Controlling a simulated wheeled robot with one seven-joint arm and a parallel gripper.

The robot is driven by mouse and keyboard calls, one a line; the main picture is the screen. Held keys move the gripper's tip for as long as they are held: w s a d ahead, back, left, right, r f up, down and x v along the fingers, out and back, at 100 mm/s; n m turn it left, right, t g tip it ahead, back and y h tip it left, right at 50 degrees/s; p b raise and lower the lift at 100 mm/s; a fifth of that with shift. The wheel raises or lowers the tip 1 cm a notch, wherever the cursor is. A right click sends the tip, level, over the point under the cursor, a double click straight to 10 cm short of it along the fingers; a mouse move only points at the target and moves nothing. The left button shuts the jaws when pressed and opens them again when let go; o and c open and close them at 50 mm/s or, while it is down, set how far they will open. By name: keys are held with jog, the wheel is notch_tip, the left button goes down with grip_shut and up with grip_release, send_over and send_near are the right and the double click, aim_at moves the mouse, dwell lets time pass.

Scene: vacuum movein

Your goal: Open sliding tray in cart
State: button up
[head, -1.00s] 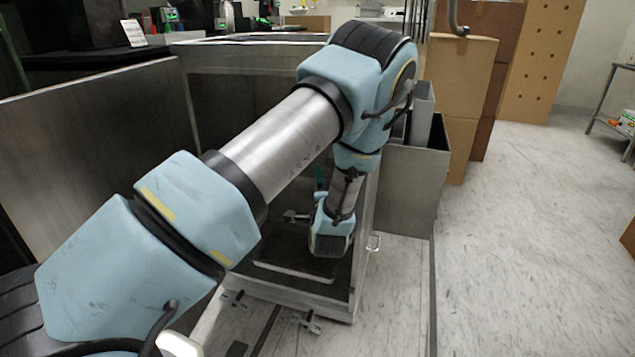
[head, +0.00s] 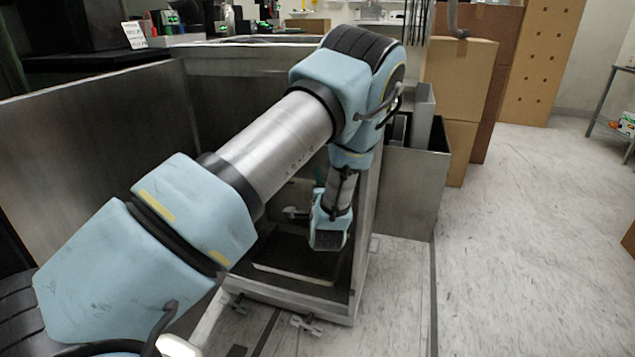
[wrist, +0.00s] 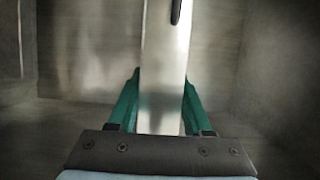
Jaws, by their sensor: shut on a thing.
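The metal cart (head: 362,235) stands open at the front, with my forearm reaching down into it. Low inside lies a flat dark panel with a pale front edge (head: 295,275); it may be the sliding tray, but I cannot tell for sure. In the wrist view my gripper (wrist: 161,80) has its green fingers shut on a pale upright metal strip (wrist: 165,50), one finger on each side. A dark slot shows at the strip's top. I cannot tell which part of the cart the strip belongs to. In the head view my wrist hides the fingertips.
A metal side panel (head: 95,135) stands at the left. A grey bin (head: 412,190) hangs on the cart's right side. Cardboard boxes (head: 460,90) stack behind it. Small metal feet or latches (head: 305,323) stick out at the cart's base.

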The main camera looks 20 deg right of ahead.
jog(key=shift+r, duration=0.15)
grip_shut()
jog(key=shift+d+r, duration=0.1)
jog(key=shift+r, duration=0.05)
dwell(0.5)
